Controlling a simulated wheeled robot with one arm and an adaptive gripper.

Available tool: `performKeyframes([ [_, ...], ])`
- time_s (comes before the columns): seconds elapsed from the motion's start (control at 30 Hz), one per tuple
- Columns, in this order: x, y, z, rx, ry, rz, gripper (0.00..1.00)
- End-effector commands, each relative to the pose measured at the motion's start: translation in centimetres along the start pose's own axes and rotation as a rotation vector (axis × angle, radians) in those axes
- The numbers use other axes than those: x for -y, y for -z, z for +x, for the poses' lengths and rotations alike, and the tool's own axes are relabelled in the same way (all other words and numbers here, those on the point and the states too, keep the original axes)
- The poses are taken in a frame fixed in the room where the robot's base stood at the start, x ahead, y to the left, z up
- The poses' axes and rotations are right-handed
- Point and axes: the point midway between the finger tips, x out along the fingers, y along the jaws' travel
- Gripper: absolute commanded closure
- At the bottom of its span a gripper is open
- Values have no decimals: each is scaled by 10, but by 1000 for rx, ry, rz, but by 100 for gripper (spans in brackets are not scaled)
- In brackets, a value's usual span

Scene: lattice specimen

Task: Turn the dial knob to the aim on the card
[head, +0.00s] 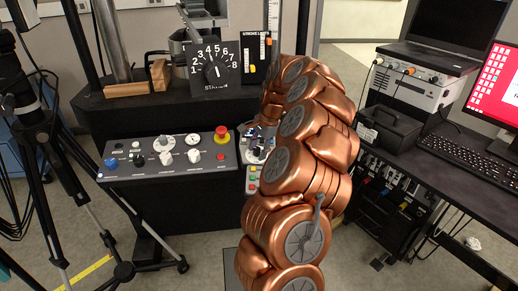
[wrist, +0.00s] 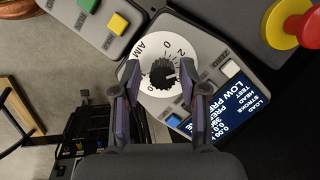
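In the wrist view a black ridged knob (wrist: 163,74) sits at the centre of a round white dial (wrist: 154,48) printed with numbers and the word AIM. A pale mark shows on the knob's right side. My gripper (wrist: 160,72) is open, one fingertip on each side of the knob, with visible gaps. How far above the knob the fingertips are I cannot tell. In the head view my gripper (head: 262,140) is over the small grey panel, which it mostly hides.
A blue display (wrist: 208,122) and a white button (wrist: 231,68) lie right of the dial. A red and yellow stop button (wrist: 291,25) stands at upper right. Green and yellow buttons (wrist: 117,23) lie upper left. A grey control panel (head: 170,170) with knobs is left of my arm.

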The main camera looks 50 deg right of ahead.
Motion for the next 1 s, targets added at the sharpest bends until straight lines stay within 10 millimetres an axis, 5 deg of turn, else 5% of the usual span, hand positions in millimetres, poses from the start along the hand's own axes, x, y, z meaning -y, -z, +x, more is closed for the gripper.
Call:
performKeyframes([
  [0.47, 2, 0, -8, -2, 4, -1, 48],
  [1.0, 1, 0, -100, -3, 5, 0, 48],
])
